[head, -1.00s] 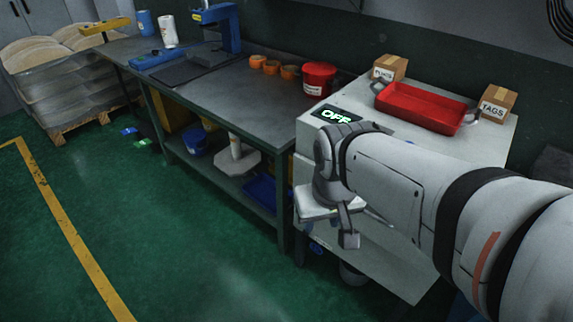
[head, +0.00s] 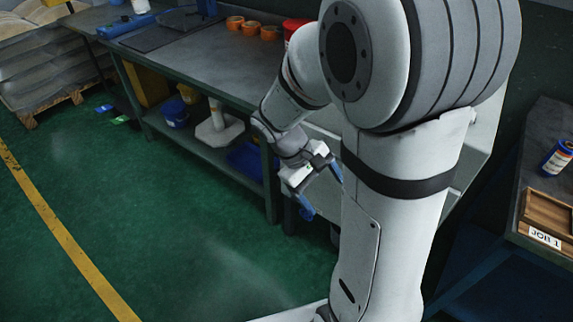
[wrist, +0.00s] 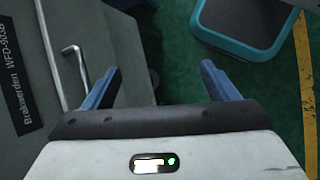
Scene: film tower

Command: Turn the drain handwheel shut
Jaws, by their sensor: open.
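My gripper (head: 320,190) hangs low beside the bench's right end in the head view, its blue fingers spread apart. In the wrist view my gripper (wrist: 159,70) is open, with nothing between its fingertips but the dim floor. I cannot make out the drain handwheel in either view. A grey cabinet (wrist: 25,130) fills the left of the wrist view, with a dark label reading roughly "WFD-903B". A bent metal rod (wrist: 77,62) stands out by its edge, left of the left finger. My arm hides most of the cabinet in the head view.
A dark item with a blue rim (wrist: 206,35) lies at the top right of the wrist view, near a yellow floor line (wrist: 305,75). The workbench (head: 190,85) stands left of my arm. Another bench (head: 545,110) is at right. Green floor (head: 130,220) is open at left.

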